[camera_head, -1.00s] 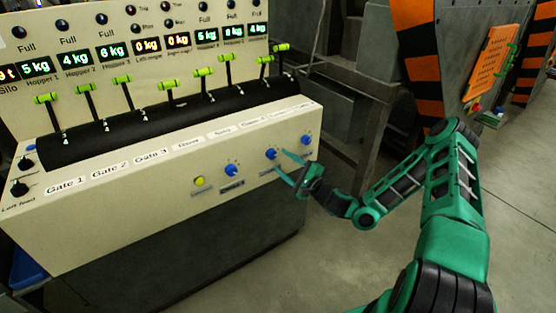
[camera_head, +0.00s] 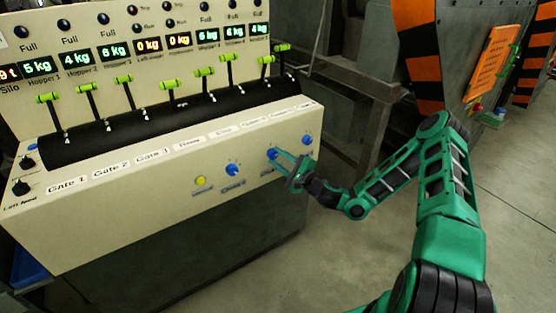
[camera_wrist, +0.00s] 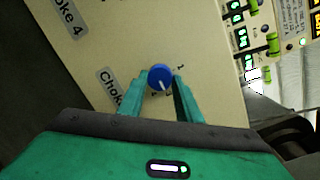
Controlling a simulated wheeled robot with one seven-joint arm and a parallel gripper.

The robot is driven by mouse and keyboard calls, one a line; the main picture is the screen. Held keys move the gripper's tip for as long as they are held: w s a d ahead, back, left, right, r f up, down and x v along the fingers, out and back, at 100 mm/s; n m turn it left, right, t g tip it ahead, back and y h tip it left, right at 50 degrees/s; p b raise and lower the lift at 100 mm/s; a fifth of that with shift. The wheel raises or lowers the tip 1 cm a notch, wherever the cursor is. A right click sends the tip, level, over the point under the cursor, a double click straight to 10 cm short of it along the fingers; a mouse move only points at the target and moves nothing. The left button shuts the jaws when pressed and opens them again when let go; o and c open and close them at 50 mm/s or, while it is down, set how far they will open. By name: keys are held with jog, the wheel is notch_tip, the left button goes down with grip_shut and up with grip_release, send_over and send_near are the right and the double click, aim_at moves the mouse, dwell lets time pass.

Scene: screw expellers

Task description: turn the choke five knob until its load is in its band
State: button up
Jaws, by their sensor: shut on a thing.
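A blue knob (camera_head: 272,153) is on the cream front panel of the console, in the middle of a row of three blue knobs. My gripper (camera_head: 280,158) is at this knob, with its green fingers closed in on either side. In the wrist view the blue knob (camera_wrist: 160,77) sits between the fingertips of my gripper (camera_wrist: 158,88), which is shut on it. A white pointer line and small dial marks show around it. Its label (camera_wrist: 108,88) reads "Chok", the rest hidden by my gripper. A "Choke 4" label (camera_wrist: 69,12) is farther up left.
Blue knobs flank it at left (camera_head: 232,170) and right (camera_head: 307,140). A yellow button (camera_head: 200,181) is farther left. Green-handled levers (camera_head: 168,86) stand above the panel, under lit kg displays (camera_head: 148,45). Open floor lies to the right.

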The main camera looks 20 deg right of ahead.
jog(key=shift+n+g+h, duration=0.3)
jog(key=shift+n, duration=1.8)
jog(key=shift+n+h, duration=0.3)
jog(key=shift+n, duration=1.7)
jog(key=o, duration=1)
jog(key=shift+o, duration=0.2)
jog(key=f+v, duration=0.1)
jog(key=v, duration=0.9)
jog(key=shift+s+r, duration=0.3)
jog(key=shift+r, duration=0.25)
